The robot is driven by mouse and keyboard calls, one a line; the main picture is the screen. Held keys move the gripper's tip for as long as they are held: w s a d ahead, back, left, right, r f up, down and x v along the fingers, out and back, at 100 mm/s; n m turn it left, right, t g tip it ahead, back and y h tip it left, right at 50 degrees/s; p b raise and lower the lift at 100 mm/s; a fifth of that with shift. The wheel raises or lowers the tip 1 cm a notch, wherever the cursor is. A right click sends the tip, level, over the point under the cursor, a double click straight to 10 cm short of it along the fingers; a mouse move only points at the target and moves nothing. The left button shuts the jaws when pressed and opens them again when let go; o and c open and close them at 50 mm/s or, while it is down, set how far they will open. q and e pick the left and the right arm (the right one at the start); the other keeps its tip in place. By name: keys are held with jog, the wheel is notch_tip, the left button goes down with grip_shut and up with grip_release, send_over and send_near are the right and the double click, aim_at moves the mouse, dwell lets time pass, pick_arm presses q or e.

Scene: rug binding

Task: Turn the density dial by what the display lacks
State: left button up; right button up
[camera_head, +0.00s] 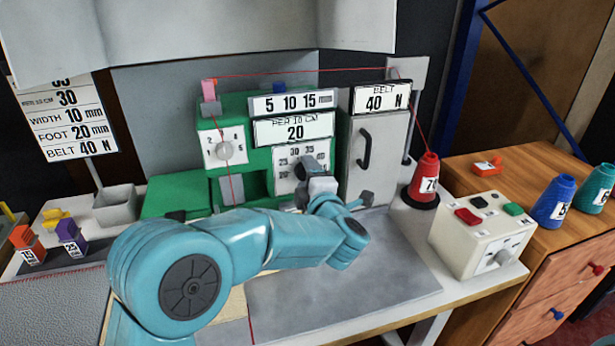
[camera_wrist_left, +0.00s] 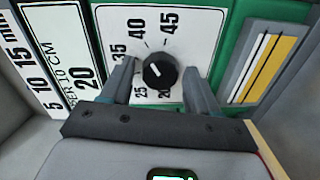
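The density dial is a black knob (camera_wrist_left: 160,70) on a white plate with numbers from 20 to 45 in the left wrist view. A pale mark shows on the knob, but which number it points at is unclear. In the head view the dial plate (camera_head: 283,170) shows below the display, its knob largely hidden by my gripper. The display (camera_head: 295,130) reads PER 10 CM 20. My left gripper (camera_head: 312,172) is at the dial; its open fingers (camera_wrist_left: 158,78) stand either side of the knob, with gaps visible. My right gripper is not in view.
A card (camera_head: 70,115) at left lists 30, width 10 mm, foot 20 mm and belt 40 N. A second dial (camera_head: 226,150) is on the green machine. A red cone (camera_head: 425,178) and a control box (camera_head: 482,232) stand to the right. The grey plate (camera_head: 400,270) in front is clear.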

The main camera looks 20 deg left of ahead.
pick_arm(q)
jog(key=shift+s, duration=0.1)
jog(key=f+v, duration=0.1)
jog(key=v, duration=1.5)
jog(key=shift+d+r+b, duration=0.2)
jog(key=shift+r+b, duration=0.2)
jog(key=shift+r, duration=0.1)
jog(key=shift+s, duration=0.1)
